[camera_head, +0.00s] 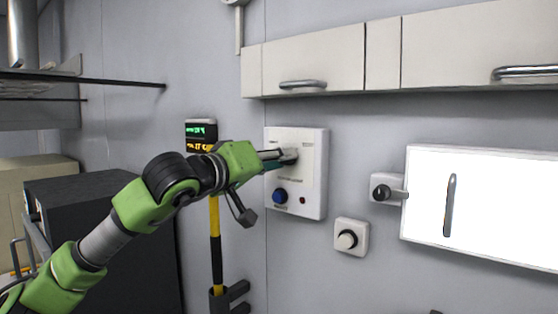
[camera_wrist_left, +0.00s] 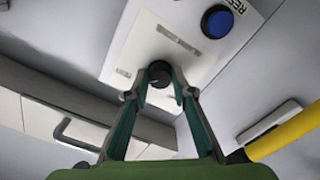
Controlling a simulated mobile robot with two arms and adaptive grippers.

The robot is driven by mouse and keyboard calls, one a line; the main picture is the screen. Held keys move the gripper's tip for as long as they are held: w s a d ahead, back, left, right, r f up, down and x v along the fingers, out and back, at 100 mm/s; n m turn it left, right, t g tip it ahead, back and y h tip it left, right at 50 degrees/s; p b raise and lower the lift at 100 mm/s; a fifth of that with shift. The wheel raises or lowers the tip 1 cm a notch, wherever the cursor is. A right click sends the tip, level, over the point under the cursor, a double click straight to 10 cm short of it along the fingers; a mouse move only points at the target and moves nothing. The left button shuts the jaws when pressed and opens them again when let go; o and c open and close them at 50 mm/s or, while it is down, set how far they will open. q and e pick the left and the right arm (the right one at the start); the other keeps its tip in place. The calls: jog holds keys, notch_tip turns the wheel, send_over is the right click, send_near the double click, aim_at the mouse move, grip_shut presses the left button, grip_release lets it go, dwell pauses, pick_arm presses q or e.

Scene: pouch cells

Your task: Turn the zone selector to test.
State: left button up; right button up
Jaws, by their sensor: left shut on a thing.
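The zone selector panel is a white wall box (camera_head: 315,190) with a blue button, a small red dot and faint print. Its dark round selector knob (camera_wrist_left: 160,72) shows in the left wrist view between my fingertips. My left gripper (camera_head: 285,158) reaches the upper part of the panel from the left. In the left wrist view this gripper (camera_wrist_left: 159,84) is shut on the knob, one finger on each side. The fingers mostly hide the knob in the head view, and I cannot read which position it points to. My right gripper is not in view.
The blue button (camera_head: 280,196) sits below the knob, marked RESET in the left wrist view. A yellow-and-black handle (camera_head: 215,240) stands left of the panel. Cupboards (camera_head: 310,62) hang above. A round dial box (camera_head: 350,238) and a bright white door (camera_head: 490,205) are to the right.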

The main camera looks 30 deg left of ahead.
pick_arm(q)
jog(key=shift+f, duration=0.2)
jog(key=o, duration=1.1)
jog(key=shift+r, duration=0.1)
jog(key=s+a, duration=0.1)
jog(key=s, duration=1.1)
jog(key=shift+w, duration=0.1)
